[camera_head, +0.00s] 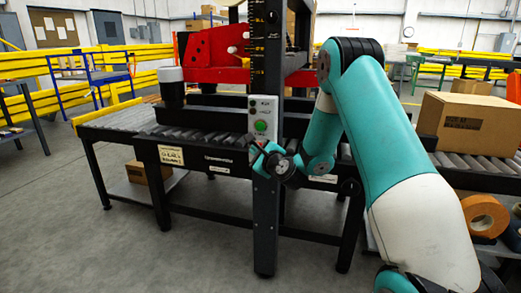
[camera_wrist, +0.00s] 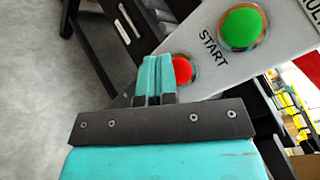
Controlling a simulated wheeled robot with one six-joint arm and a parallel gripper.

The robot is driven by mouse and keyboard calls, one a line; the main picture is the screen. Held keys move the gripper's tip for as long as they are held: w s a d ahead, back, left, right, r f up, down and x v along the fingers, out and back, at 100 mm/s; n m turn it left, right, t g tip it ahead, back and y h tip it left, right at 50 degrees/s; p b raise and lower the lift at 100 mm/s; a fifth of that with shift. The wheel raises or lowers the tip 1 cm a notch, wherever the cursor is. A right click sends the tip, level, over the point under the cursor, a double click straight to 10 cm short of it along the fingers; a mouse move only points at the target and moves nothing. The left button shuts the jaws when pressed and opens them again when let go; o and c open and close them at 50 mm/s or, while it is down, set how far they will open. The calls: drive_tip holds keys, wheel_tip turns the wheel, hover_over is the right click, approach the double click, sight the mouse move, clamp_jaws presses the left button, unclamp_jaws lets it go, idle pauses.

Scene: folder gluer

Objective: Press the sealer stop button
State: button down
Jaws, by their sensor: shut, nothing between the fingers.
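The sealer's grey control panel (camera_head: 264,106) is fixed to a dark upright post. Its green button (camera_head: 261,126) shows in the head view and, large, in the wrist view (camera_wrist: 242,27), with START printed beside it. The red button (camera_wrist: 183,68) sits lower on the panel in the wrist view, partly covered by my fingertips. My gripper (camera_wrist: 165,67) is shut and empty, its teal fingers in front of the red button's left side. I cannot tell whether they touch it. In the head view my gripper (camera_head: 258,143) is at the panel's lower end, below the green button.
The sealer's roller conveyor (camera_head: 115,120) runs left of the post. A cardboard box (camera_head: 470,122) stands on the rollers at right, with orange tape rolls (camera_head: 486,214) below. A red sealer head (camera_head: 212,50) is above the conveyor. The grey floor at front left is clear.

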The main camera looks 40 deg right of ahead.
drive_tip(key=shift+s+a+b, duration=0.4)
drive_tip(key=shift+s+a, duration=0.55)
drive_tip(key=shift+a, duration=0.25)
drive_tip(key=shift+s+a+b, duration=0.35)
drive_tip(key=shift+s+a, duration=0.55)
drive_tip(key=shift+a, duration=0.25)
